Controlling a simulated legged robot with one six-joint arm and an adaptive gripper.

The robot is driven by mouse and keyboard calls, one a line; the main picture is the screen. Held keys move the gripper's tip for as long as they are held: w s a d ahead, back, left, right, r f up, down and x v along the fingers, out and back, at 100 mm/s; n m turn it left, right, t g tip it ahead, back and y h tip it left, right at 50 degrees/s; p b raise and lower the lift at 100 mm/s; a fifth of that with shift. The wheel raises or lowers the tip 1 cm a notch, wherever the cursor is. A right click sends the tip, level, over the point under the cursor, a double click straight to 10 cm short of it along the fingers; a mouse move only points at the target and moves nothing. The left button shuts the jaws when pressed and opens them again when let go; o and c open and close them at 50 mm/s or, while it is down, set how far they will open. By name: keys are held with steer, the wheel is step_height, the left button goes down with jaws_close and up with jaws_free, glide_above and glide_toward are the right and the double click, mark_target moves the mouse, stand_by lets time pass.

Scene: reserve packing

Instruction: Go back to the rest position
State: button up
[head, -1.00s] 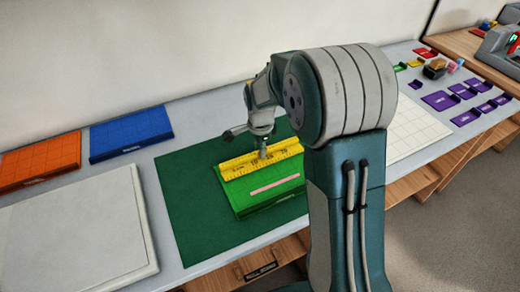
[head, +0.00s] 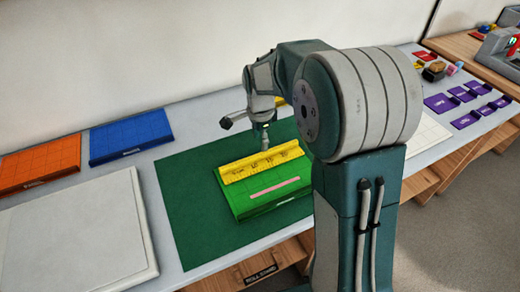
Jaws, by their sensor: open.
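My gripper (head: 266,143) is above the green board, over the yellow ruler's far edge, with nothing visible in it. Its fingers are small in this view, and my arm covers part of the table to the right. The yellow ruler (head: 258,163) lies along the back part of the bright green board (head: 250,207). A pink strip (head: 275,189) lies on the same board, in front of the ruler. The green board rests on a dark green mat (head: 189,208).
Orange (head: 40,164) and blue (head: 131,135) boards lie at the back left. A large white board (head: 72,240) is at the front left. Purple trays (head: 441,103) and small coloured items stand at the right. A wall (head: 130,45) rises behind the table.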

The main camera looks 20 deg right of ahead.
step_height(320, 180, up, 6)
steer(key=s+r+n+t, duration=0.3)
steer(key=s+r+n, duration=0.5)
steer(key=s, duration=0.5)
steer(key=s+f+n+t, duration=0.1)
steer(key=s+n+t, duration=0.1)
steer(key=s+n, duration=0.5)
steer(key=s, duration=0.5)
steer(key=shift+d+n+t, duration=0.3)
steer(key=shift+d+n, duration=0.1)
steer(key=shift+c, duration=0.5)
steer(key=shift+d, duration=0.15)
